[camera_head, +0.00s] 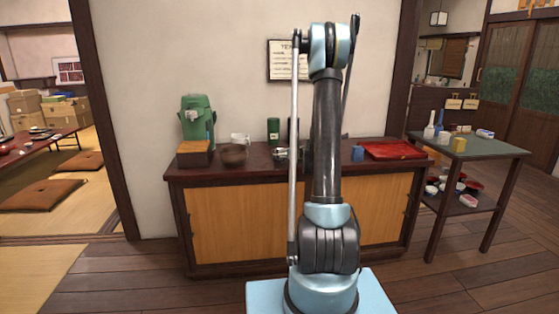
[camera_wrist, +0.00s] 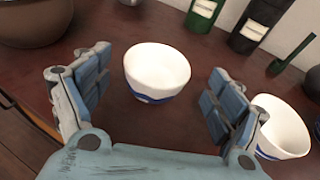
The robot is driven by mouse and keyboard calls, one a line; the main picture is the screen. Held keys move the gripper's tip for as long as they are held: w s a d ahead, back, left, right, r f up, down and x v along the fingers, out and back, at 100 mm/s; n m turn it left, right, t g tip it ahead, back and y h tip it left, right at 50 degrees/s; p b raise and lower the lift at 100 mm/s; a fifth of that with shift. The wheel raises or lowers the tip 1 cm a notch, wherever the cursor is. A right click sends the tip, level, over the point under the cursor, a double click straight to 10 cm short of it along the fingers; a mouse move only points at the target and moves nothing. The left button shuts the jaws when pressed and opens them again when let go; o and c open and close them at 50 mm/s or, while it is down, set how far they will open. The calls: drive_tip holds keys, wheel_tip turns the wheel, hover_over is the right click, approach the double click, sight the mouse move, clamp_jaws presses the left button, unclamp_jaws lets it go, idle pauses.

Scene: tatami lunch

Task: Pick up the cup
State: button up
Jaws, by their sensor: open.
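A white cup (camera_wrist: 157,68) with a blue band near its base stands upright on the dark wooden counter, in the wrist view. My gripper (camera_wrist: 158,80) is open, with one finger on each side of this cup in the picture. I cannot tell how close the fingers are to it. A second white cup with blue (camera_wrist: 283,122) stands to the right, beyond the right finger and partly hidden by it. In the head view my arm covers part of the counter, so the gripper and these cups are hard to make out there.
The counter (camera_head: 340,149) holds a brown bowl (camera_head: 233,155), a wooden box (camera_head: 194,154), a green dispenser (camera_head: 197,118), a green canister (camera_head: 273,131), a blue cup (camera_head: 357,154) and a red tray (camera_head: 395,149). A side table (camera_head: 485,148) stands at the right. A dark canister (camera_wrist: 258,25) is behind the cups.

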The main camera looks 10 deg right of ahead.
drive_tip(key=x, duration=0.4)
drive_tip(key=shift+a+f, duration=0.15)
drive_tip(key=c, duration=1.2)
